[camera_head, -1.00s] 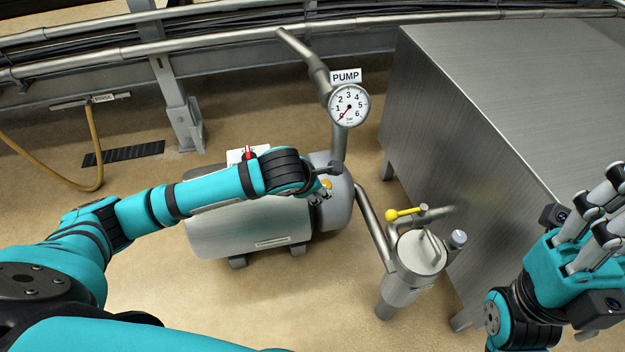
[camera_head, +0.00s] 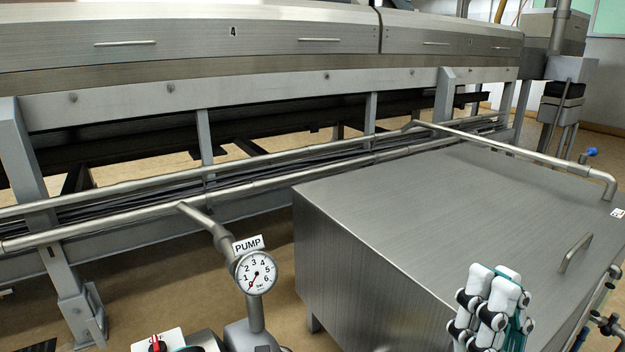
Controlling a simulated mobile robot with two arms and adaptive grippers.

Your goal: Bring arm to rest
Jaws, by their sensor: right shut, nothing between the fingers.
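My right gripper (camera_head: 490,302) is at the lower right of the head view, its fingers pointing up and close together. It is shut with nothing held, in front of the steel cabinet in the picture. My left arm and left gripper do not show now. The pump (camera_head: 250,333) stands at the bottom centre, mostly cut off by the lower edge. Its round gauge (camera_head: 257,273) has the needle at the low end, under a PUMP label (camera_head: 248,244).
A large steel cabinet (camera_head: 430,215) with a handle fills the right. Pipes (camera_head: 270,165) run across the middle. Behind them stands a long steel machine (camera_head: 200,45) marked 4. A red switch (camera_head: 157,343) shows at the bottom left. Brown floor (camera_head: 170,270) is clear left of the pump.

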